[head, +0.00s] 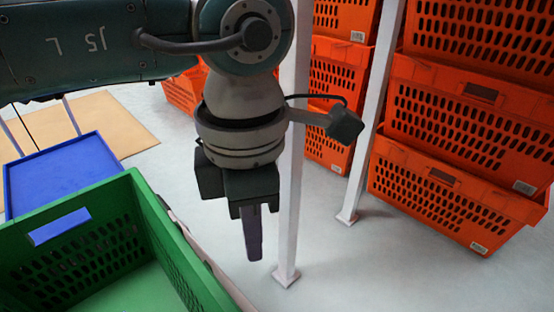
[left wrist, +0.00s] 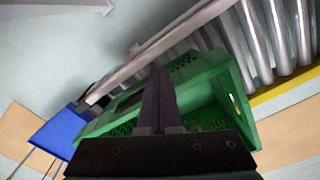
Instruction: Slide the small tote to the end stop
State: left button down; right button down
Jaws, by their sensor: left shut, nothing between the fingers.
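A green tote (head: 165,240) with slotted walls and a blue label fills the lower left of the head view, cut off by the frame edge. It also shows in the left wrist view (left wrist: 206,82), on a roller conveyor, partly hidden behind my fingers. My left gripper (head: 254,248) is shut and empty, pointing down to the right of the tote in the head view, apart from it in the picture. Its fingers stand up in the middle of the left wrist view (left wrist: 158,100). I cannot tell which part is the end stop. My right gripper is not in view.
A blue panel (head: 62,172) lies beyond the tote. Conveyor rollers (left wrist: 276,35) and a yellow strip (left wrist: 285,92) show in the wrist view. White posts (head: 290,190) and stacked orange totes (head: 445,205) stand to the right. Grey floor lies open between.

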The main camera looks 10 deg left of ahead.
pick_arm(q)
jog(key=s+a+f+b, duration=0.1)
jog(key=a+f+b, duration=0.1)
jog(key=f, duration=0.3)
jog(key=shift+s+a+f, duration=0.2)
jog(key=shift+a+f, duration=0.1)
jog(key=shift+a, duration=0.5)
